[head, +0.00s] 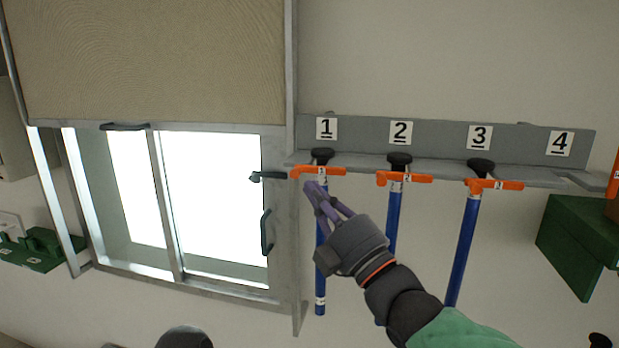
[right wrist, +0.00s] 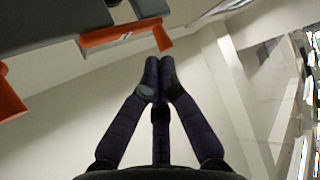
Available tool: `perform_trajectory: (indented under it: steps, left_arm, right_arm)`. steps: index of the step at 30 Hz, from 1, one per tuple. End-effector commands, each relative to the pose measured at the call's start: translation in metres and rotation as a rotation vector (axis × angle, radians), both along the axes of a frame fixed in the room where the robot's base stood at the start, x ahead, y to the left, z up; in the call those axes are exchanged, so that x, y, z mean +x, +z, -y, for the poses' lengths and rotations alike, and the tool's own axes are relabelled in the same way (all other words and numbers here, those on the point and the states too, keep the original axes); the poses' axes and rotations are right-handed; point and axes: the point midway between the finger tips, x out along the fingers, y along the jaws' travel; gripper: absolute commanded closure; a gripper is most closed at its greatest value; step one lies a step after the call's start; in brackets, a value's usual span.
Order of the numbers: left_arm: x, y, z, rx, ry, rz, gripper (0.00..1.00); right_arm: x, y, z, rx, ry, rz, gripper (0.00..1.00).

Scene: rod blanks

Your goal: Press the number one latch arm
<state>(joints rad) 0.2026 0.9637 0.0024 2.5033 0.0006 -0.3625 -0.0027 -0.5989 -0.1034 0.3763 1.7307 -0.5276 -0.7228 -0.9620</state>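The number one latch arm (head: 330,170) is an orange lever on the grey rack under the "1" label (head: 326,128). A blue rod (head: 320,285) hangs below it. My right gripper (head: 309,188) is shut and empty, its fingertips just below the latch arm's left end. In the right wrist view, the shut fingertips (right wrist: 159,65) lie close under the down-turned end of an orange latch arm (right wrist: 115,34). I cannot tell whether they touch it. My right gripper partly hides the first rod. My left gripper is not in view.
The grey rack (head: 360,130) carries more orange latch arms, at 2 (head: 410,177) and 3 (head: 500,184), with blue rods below. A window (head: 185,200) with dark handles is to the left. A green box (head: 575,240) is at the right.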

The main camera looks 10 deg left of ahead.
Motion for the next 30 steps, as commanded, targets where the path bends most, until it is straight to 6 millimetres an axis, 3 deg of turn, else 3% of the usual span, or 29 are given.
perform_trajectory:
  steps: [6,20,30]
  left_arm:
    - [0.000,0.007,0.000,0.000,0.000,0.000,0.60]
    - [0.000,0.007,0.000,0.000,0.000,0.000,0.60]
    - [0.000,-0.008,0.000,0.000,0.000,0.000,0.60]
  right_arm:
    - [0.010,0.009,-0.013,0.001,0.000,-0.001,1.00]
    - [0.012,0.010,-0.015,0.001,0.000,0.000,1.00]
    - [0.012,0.010,-0.015,0.043,0.000,0.002,1.00]
